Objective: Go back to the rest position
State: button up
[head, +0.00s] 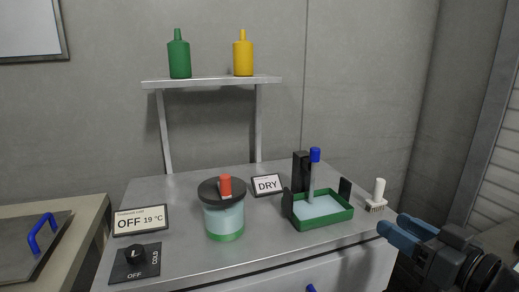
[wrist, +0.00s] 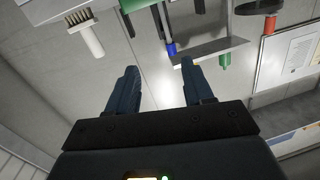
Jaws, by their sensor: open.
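My gripper (head: 391,224) is at the lower right in the head view, in front of the right end of the grey bench (head: 270,258). Its two blue-grey fingers are apart with nothing between them. The wrist view, which looks upside down, also shows the open, empty fingers (wrist: 159,68). A white-handled brush (head: 379,189) stands on the bench just beyond the fingers, apart from them. It also shows at the upper left of the wrist view (wrist: 90,38). A green-rimmed tray (head: 325,219) stands left of the brush, with a blue-topped rod (head: 314,170) upright at it.
A lidded pot (head: 224,220) with a red knob stands mid-bench. A DRY sign (head: 267,185), an OFF 19 °C display (head: 141,220) and a COLD/OFF dial (head: 134,262) are around it. Green (head: 179,57) and yellow (head: 243,56) bottles stand on a shelf. A blue-handled lid (head: 30,246) is at left.

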jog(key=s+a+f+m+h, duration=0.2)
jog(key=s+f+m+h, duration=0.4)
jog(key=s+f, duration=1)
jog(key=s+r+n+p, duration=0.1)
jog(key=s+r, duration=0.2)
jog(key=s, duration=0.9)
jog(key=s+a+r+n+h, duration=0.1)
jog(key=s+r, duration=0.2)
jog(key=s, duration=1)
jog(key=shift+s+a+r+g+h+p, duration=0.2)
jog(key=shift+a+g+h+p, duration=0.1)
jog(key=shift+g+p, duration=0.1)
jog(key=shift+w, duration=0.1)
